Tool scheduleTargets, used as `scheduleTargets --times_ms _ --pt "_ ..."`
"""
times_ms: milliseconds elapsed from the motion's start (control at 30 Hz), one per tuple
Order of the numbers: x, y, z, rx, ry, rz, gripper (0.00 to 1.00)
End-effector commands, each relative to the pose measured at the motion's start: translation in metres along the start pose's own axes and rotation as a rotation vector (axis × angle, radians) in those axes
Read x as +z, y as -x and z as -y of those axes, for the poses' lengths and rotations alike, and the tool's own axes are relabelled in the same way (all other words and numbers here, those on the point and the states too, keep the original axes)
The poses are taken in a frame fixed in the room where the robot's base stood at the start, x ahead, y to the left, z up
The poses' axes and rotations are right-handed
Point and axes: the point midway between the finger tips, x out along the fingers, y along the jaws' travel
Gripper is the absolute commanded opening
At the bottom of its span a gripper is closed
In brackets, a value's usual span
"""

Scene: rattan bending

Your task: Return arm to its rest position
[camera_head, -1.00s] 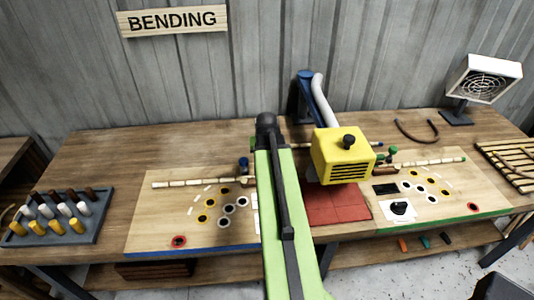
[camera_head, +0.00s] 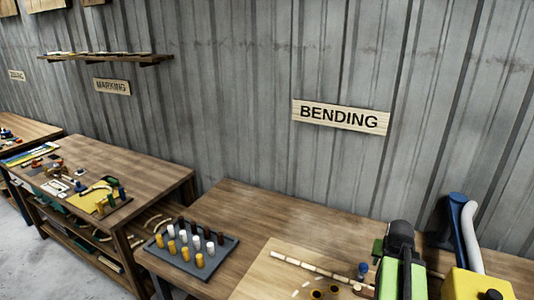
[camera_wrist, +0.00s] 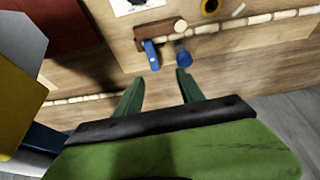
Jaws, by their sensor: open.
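My arm shows as a green link (camera_head: 402,280) with a black joint on top at the lower right of the head view. It stands over the bending bench, just right of a blue peg (camera_head: 362,270). My gripper (camera_wrist: 160,78) shows in the wrist view as two green fingers set apart. No object shows between them. The fingers are near a pale rattan pole (camera_wrist: 228,24) and a blue peg (camera_wrist: 184,56); whether they touch anything I cannot tell.
A yellow box (camera_head: 478,286) with a blue post (camera_head: 455,220) stands close right of my arm. A grey tray (camera_head: 205,263) of coloured pegs sits on the bench's left end. Another cluttered bench (camera_head: 150,170) stands further left. The air above the bench's left part is clear.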

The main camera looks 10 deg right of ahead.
Motion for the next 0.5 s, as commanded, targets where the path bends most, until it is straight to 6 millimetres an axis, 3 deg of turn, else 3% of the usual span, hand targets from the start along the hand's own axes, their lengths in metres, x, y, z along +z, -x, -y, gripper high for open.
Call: scheduleTargets --times_ms 167,200,300,400,500 --pt "0.029 -0.024 0.131 -0.082 0.195 0.003 0.45" --pt "0.043 -0.026 0.165 -0.102 0.248 0.013 0.45" --pt "0.089 -0.028 0.24 -0.145 0.381 0.061 0.45" --pt "0.143 -0.025 0.298 -0.172 0.506 0.129 0.45" --pt "0.192 -0.018 0.331 -0.178 0.605 0.208 0.45"
